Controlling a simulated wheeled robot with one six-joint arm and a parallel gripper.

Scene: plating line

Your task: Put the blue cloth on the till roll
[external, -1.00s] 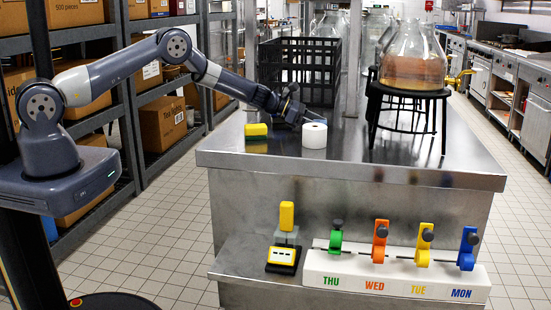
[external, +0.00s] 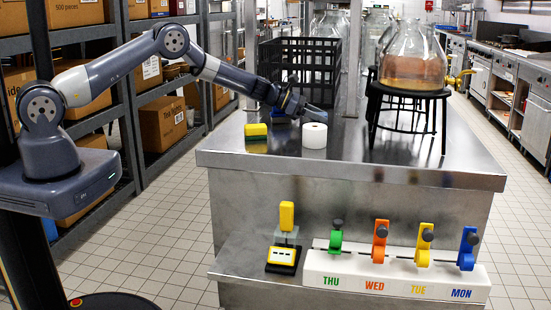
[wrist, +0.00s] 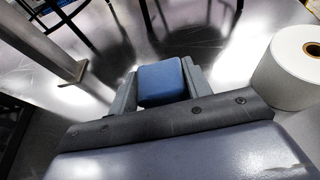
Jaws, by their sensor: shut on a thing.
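The blue cloth (wrist: 161,83) is a folded, block-like piece between the two fingers of my gripper (wrist: 163,84) in the wrist view. My gripper is shut on it. The till roll (external: 315,135) is a white cylinder standing upright on the steel counter. It also shows at the right of the wrist view (wrist: 295,70), beside my gripper and apart from the cloth. In the external view my gripper (external: 316,112) is just above and behind the roll, and the held cloth is hard to make out there.
A yellow and green sponge (external: 256,132) lies left of the roll. A dark blue patch shows beneath my wrist, unclear what. A black crate (external: 290,62) stands behind, and a black stool (external: 408,92) bearing a glass jar (external: 413,58) stands right. The counter's front right is clear.

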